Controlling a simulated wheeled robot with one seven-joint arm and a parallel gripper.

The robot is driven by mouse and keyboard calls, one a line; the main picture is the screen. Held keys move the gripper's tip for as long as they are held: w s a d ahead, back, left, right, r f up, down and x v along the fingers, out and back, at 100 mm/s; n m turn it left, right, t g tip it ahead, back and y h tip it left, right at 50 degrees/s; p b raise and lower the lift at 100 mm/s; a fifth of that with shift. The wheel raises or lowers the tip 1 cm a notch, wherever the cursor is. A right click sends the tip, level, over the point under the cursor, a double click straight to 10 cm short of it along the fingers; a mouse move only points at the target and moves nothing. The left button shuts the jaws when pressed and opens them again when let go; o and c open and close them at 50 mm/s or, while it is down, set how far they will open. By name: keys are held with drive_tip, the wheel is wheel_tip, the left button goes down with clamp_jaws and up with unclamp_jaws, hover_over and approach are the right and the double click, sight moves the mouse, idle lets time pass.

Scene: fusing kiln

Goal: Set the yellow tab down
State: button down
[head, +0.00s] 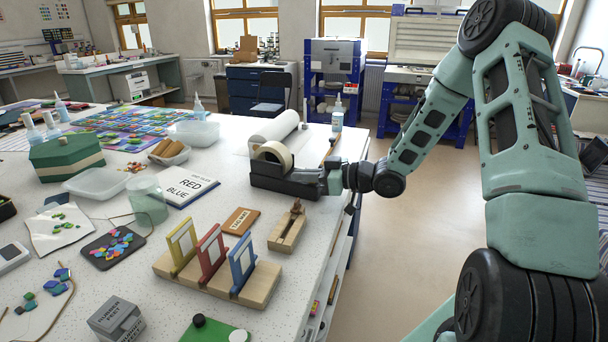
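A yellow tab (174,256), shaped like an upright open frame, stands in the left end of a wooden base (222,291) on the white speckled table. A red frame (208,272) and a blue frame (236,280) stand in the same base to its right. My gripper (322,180) is at the table's right edge, beside the black tape dispenser (283,182), farther back and to the right of the yellow tab. Its fingers are small and overlap the dispenser's dark end, so I cannot tell whether they are open or hold anything.
A wooden holder (286,232) and a small wooden sign (240,221) lie between the frames and the dispenser. Bare table shows around the wooden base.

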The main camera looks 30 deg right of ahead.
drive_tip(key=shift+f, duration=0.1)
drive_tip(key=shift+f, duration=0.15)
drive_tip(key=c, duration=1.6)
unclamp_jaws()
drive_tip(key=shift+b, duration=0.5)
